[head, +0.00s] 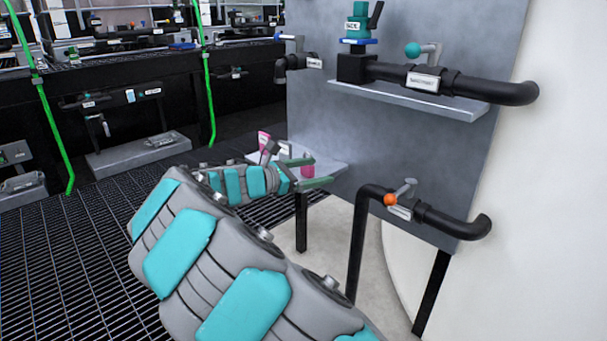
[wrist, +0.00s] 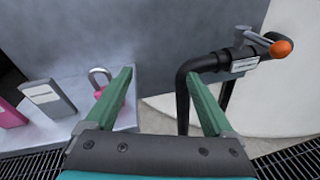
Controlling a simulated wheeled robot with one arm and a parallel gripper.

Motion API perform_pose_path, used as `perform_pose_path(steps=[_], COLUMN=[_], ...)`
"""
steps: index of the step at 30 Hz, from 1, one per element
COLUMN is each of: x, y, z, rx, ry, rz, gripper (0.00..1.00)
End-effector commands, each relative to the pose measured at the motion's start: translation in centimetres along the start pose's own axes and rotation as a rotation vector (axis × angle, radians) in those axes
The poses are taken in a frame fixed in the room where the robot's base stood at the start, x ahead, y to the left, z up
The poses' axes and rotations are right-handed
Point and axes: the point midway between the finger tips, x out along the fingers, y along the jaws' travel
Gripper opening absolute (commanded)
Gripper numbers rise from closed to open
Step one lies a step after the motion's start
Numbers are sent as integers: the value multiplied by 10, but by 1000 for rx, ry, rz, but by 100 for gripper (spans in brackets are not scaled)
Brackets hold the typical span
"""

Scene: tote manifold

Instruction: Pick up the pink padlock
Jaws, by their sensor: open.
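The pink padlock (head: 307,171) stands on a light grey shelf (head: 338,172) at the foot of the grey panel. In the wrist view, the padlock (wrist: 99,92) shows its grey shackle upright, just left of my left finger, which hides part of its body. My gripper (head: 320,169) is open at the shelf, with its green fingers spread. In the wrist view, the space between the fingers of my gripper (wrist: 158,73) is empty. The padlock is outside that space, and I cannot tell whether the left finger touches it.
On the shelf, a grey labelled block (wrist: 47,97) and a pink item (wrist: 10,115) stand left of the padlock. A black pipe with an orange-knobbed valve (wrist: 282,48) rises to the right. The grey panel (head: 330,120) stands close behind.

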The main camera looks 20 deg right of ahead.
Motion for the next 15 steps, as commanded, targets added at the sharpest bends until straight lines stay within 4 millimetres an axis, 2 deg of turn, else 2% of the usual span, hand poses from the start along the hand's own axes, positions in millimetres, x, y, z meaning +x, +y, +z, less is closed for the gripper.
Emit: perform_pose_path(steps=[1, 3, 6, 10, 15], x=[-4, -12, -21, -22, -4], y=[17, 37, 56, 66, 68], z=[-18, -31, -46, -52, -51], rx=[-61, -132, -197, -231, -233], ry=[-21, -49, -72, -87, -88], rz=[42, 91, 139, 163, 161], gripper=[88, 88, 88, 88, 88])
